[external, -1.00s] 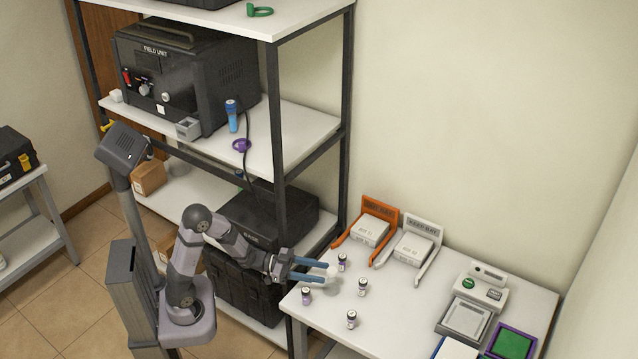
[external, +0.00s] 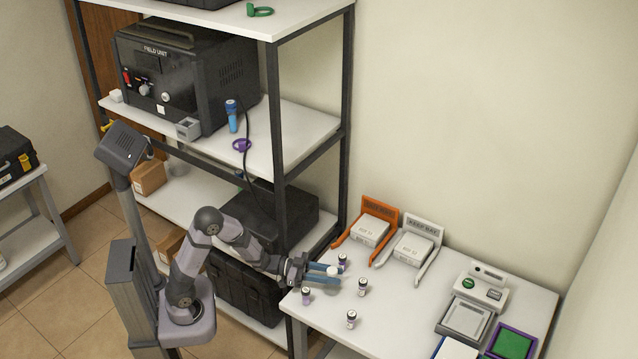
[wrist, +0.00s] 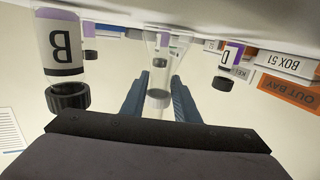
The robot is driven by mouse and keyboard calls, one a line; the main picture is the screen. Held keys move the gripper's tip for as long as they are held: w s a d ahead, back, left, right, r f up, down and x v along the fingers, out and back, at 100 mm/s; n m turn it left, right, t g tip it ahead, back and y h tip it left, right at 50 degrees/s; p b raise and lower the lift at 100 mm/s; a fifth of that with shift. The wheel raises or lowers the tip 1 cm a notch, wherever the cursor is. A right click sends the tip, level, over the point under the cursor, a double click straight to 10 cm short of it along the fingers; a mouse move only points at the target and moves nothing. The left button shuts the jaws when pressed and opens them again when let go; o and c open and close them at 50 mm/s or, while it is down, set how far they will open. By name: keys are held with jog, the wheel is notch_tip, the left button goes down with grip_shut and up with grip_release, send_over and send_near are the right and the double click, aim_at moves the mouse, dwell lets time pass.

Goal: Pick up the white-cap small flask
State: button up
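The small flask (wrist: 158,48) is clear glass, cone-shaped, and stands on the white table. In the wrist view, which is upside down, its wide base is at the top and its neck points down between my fingers. In the external view its white cap (external: 334,271) shows between the fingertips. My gripper (external: 338,276) is open, with one blue-grey finger on each side of the flask; in the wrist view the fingers (wrist: 160,85) flank its neck. I cannot tell whether either finger touches the glass.
Bottle B (wrist: 62,45) and bottle D (wrist: 228,62), both black-capped, stand on either side. Other small bottles (external: 351,319) stand nearby. An orange tray (external: 382,212) and a white tray (external: 423,229) hold boxes behind. The shelf rack post (external: 278,155) is left of the table.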

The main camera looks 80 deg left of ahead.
notch_tip(320, 180, up, 10)
jog(key=shift+r+p, duration=0.1)
jog(key=shift+p, duration=0.85)
